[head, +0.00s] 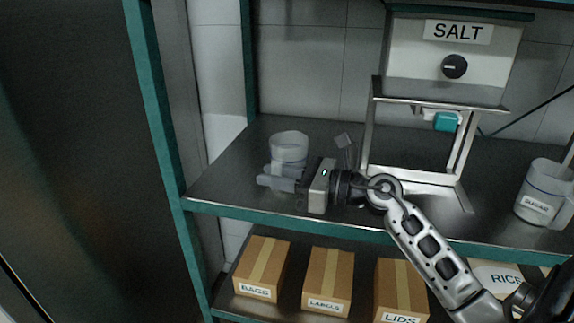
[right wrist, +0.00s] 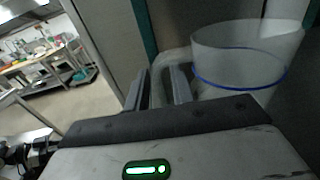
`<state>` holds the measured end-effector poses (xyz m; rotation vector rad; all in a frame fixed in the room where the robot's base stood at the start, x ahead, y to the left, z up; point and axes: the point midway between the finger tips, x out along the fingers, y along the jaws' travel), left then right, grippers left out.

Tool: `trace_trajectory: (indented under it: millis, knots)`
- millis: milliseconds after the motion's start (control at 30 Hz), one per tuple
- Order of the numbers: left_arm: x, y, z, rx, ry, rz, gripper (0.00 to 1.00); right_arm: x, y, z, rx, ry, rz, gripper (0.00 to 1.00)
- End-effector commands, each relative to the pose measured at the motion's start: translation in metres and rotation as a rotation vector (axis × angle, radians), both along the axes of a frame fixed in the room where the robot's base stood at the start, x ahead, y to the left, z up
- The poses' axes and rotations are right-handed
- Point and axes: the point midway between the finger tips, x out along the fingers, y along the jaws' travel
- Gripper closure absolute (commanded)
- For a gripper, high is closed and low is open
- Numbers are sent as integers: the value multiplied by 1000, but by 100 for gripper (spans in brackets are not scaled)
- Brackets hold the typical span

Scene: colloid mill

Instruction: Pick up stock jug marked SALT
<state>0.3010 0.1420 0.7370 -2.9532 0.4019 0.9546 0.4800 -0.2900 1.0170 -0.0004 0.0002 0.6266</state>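A translucent white jug (head: 289,147) stands upright at the left of the steel shelf. It also shows in the right wrist view (right wrist: 245,62), with a blue line round it. No label on it is visible, so I cannot read a SALT mark. My right gripper (head: 270,181) is at the jug's near side. In the right wrist view its two fingers (right wrist: 162,90) stand close together on either side of the jug's pale handle, with little gap, and look shut on it. My left gripper is not in view.
A dispenser marked SALT (head: 455,50) with a dark knob stands on a metal frame to the right. Another labelled jug (head: 545,190) is at the far right. Boxes, including BAGS (head: 262,268) and LABELS (head: 328,280), fill the lower shelf. A teal post (head: 160,110) bounds the shelf's left.

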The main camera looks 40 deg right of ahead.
Motion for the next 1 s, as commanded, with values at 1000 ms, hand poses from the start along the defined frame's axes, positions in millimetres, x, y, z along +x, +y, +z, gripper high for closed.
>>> trace_trajectory:
  millis: [1000]
  knots:
    - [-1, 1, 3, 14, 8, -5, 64, 0, 0, 96, -2, -5, 0, 100]
